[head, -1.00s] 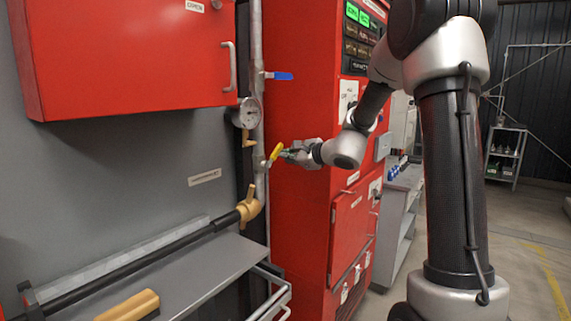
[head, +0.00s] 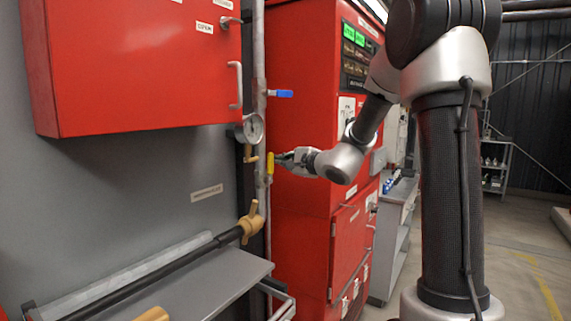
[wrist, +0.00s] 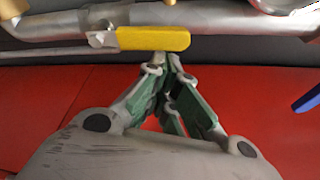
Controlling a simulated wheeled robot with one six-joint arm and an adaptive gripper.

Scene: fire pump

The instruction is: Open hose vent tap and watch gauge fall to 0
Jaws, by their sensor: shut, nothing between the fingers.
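A yellow lever (head: 270,164) sits on the vertical metal pipe and now lies along it; in the wrist view the yellow lever (wrist: 153,39) runs parallel to the pipe (wrist: 60,22). My gripper (head: 279,159) is right of the lever. In the wrist view my gripper (wrist: 158,58) is shut and empty, its fingertips at the lever's edge; I cannot tell if they touch. The round gauge (head: 251,128) is on the pipe above the lever, its needle too small to read. A small brass tap (head: 251,158) hangs below the gauge. No label shows which is the hose vent tap.
A blue lever (head: 281,93) is higher on the pipe. A red cabinet (head: 140,70) overhangs at left; a red control cabinet (head: 305,220) stands behind my gripper.

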